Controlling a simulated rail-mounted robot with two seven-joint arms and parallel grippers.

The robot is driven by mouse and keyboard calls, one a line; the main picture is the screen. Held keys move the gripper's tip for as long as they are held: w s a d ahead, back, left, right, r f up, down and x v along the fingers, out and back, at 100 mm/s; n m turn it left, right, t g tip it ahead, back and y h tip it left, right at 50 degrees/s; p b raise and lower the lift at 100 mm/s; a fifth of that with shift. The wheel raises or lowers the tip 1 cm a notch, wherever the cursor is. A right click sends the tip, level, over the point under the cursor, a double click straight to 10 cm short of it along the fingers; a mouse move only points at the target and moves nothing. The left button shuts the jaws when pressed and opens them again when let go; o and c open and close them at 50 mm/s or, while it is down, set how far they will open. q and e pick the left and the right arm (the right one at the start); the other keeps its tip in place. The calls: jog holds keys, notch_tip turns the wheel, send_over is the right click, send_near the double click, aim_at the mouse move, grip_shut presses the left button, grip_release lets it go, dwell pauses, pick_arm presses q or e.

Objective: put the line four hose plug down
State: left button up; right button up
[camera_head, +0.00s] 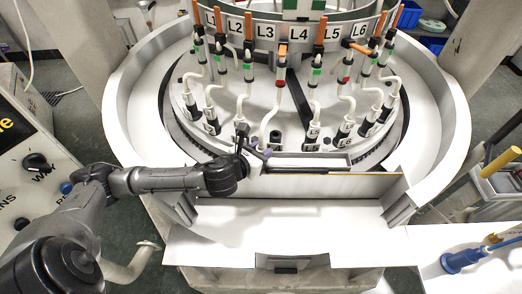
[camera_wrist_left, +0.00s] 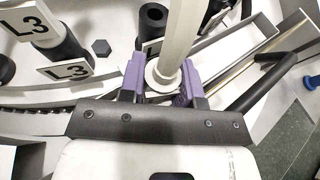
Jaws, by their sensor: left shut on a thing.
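My left gripper (camera_head: 259,147) is at the front edge of the round machine table, with its arm coming in from the left. In the left wrist view its purple fingers (camera_wrist_left: 162,82) are shut on a white hose plug (camera_wrist_left: 160,77) with a round collar. The white hose (camera_wrist_left: 181,32) rises from the plug; in the head view this hose (camera_head: 266,124) runs up behind the gripper. The plug's lower end is hidden by the gripper. A black open socket (camera_wrist_left: 152,17) is just beyond the plug, apart from it. My right gripper is not in view.
Other white hoses and plugs stand in labelled sockets on both sides, including L5 (camera_head: 313,131) and L6 (camera_head: 345,141). A narrow tray (camera_head: 300,172) lies in front. A bare white shelf (camera_head: 290,218) is nearer.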

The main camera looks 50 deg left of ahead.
pick_arm(q)
jog(key=o, duration=0.8)
jog(key=shift+s+r, duration=0.15)
jog(key=shift+b+v, duration=0.45)
jog(key=shift+v, duration=1.45)
